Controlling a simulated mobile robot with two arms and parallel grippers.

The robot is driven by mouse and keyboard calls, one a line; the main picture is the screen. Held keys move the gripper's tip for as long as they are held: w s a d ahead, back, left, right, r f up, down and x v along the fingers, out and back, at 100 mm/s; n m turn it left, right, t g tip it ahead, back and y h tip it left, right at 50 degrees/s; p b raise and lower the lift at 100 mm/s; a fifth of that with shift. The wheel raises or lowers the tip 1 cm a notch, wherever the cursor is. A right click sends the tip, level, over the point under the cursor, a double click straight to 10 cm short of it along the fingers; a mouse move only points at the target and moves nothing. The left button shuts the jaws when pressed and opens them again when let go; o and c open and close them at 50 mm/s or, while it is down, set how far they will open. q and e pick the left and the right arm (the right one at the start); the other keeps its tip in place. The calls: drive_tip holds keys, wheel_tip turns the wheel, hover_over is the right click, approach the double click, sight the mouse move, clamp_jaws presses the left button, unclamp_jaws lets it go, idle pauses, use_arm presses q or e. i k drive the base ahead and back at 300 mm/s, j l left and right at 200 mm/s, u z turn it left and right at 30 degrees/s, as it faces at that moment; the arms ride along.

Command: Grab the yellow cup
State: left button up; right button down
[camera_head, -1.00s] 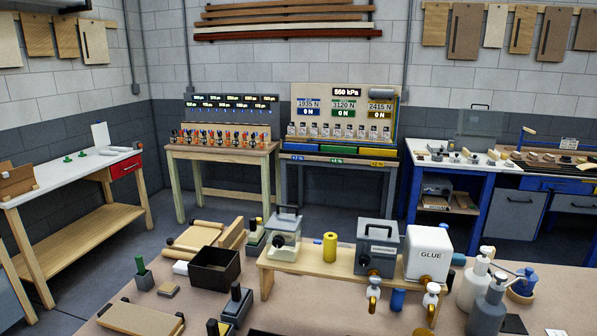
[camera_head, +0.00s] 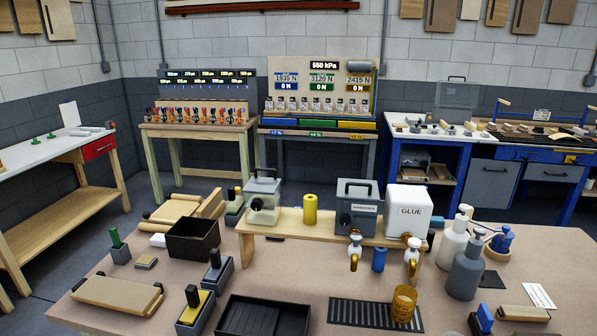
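A translucent amber-yellow cup (camera_head: 403,304) stands upright near the front of the table, on the right end of a black ribbed mat (camera_head: 360,314). It is below the taps in front of the glue dispenser. A solid yellow cylinder (camera_head: 310,209) stands on the wooden shelf (camera_head: 285,220) farther back. Neither of my grippers is in view.
A white glue box (camera_head: 408,211) and a grey dispenser (camera_head: 357,208) stand on the shelf. Pump bottles (camera_head: 467,268) stand right of the cup. A blue cylinder (camera_head: 379,259) is behind it. A black tray (camera_head: 263,317) lies left. Bare tabletop shows at right (camera_head: 560,250).

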sight(403, 304)
drive_tip(key=j+z, duration=0.3)
drive_tip(key=j, duration=0.4)
drive_tip(key=j+z, duration=0.3)
drive_tip(key=j, duration=0.35)
